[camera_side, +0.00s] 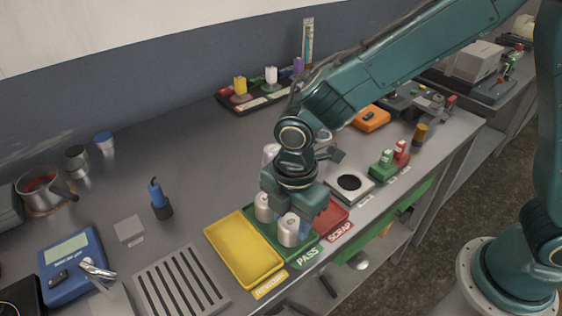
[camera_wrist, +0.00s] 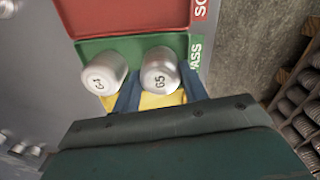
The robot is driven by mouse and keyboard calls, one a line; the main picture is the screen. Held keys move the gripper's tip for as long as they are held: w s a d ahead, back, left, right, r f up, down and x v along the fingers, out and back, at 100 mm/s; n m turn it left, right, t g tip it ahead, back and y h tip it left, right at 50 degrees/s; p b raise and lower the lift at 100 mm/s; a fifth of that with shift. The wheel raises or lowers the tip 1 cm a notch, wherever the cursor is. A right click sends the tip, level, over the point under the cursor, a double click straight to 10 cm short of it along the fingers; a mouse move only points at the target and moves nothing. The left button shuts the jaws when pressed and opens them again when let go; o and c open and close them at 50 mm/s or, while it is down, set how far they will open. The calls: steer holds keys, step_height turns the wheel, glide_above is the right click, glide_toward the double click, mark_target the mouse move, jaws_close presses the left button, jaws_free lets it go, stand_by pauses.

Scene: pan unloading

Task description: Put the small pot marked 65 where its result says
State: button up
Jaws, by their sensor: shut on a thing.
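The small pot marked 65 (camera_wrist: 160,70) is a silver cylinder with a number on its lid. My gripper (camera_wrist: 158,88) is shut on it, with blue fingers on both sides. In the side view the pot (camera_side: 289,231) is over the green PASS tray (camera_side: 309,250), near its labelled front end. I cannot tell if it touches the tray floor. A similar pot marked 64 (camera_wrist: 104,73) is beside it in the green tray, apart from the fingers. It also shows in the side view (camera_side: 263,204). My gripper hides part of the green tray.
The yellow tray (camera_side: 243,251) is left of the green tray; the red SCRAP tray (camera_wrist: 125,15) is on the other side. A black-topped plate (camera_side: 349,184) is to the right.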

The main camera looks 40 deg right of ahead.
mark_target(293, 222)
steer(key=shift+f, duration=0.1)
steer(key=o, duration=1.1)
step_height(293, 222, up, 12)
steer(key=shift+s+r, duration=0.15)
stand_by(0.7)
